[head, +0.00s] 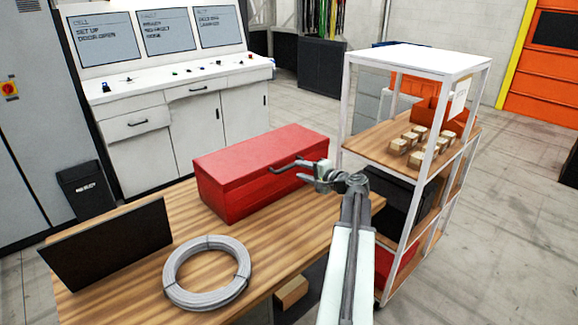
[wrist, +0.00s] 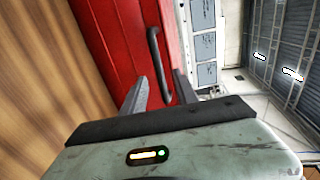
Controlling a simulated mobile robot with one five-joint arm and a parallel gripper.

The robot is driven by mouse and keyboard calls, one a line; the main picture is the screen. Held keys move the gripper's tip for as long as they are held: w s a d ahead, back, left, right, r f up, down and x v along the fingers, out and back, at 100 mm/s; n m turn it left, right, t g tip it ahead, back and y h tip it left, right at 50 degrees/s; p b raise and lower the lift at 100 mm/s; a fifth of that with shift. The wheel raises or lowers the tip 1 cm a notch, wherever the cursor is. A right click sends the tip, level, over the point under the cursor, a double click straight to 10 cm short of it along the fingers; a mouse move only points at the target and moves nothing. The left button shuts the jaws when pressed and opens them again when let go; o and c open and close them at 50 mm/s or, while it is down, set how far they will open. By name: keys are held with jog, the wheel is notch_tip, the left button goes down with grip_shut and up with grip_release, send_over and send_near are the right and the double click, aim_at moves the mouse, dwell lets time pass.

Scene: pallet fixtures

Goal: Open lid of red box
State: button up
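The red box (head: 235,195) lies on the wooden table (head: 285,235) with its lid (head: 255,153) down. A dark bar handle (head: 286,164) is on the side facing me. In the wrist view the red box (wrist: 105,45) fills the upper middle, and its handle (wrist: 156,55) runs down between my fingers. My gripper (head: 318,174) is at the right end of the handle. The fingers of my gripper (wrist: 160,78) are apart on either side of the handle, with gaps visible. I cannot tell whether either finger touches it.
A coil of grey cable (head: 207,272) and a dark panel (head: 108,245) are on the table's left part. A white-framed shelf (head: 420,62) with small blocks stands close on the right of my arm. A white control console (head: 160,95) stands behind the table.

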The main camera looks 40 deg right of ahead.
aim_at(292, 167)
jog(key=x, duration=0.2)
jog(key=b+x, duration=0.1)
jog(key=x, duration=0.4)
jog(key=shift+d+f, duration=0.15)
jog(key=shift+d, duration=0.25)
jog(key=shift+c, duration=0.4)
grip_shut()
dwell(0.4)
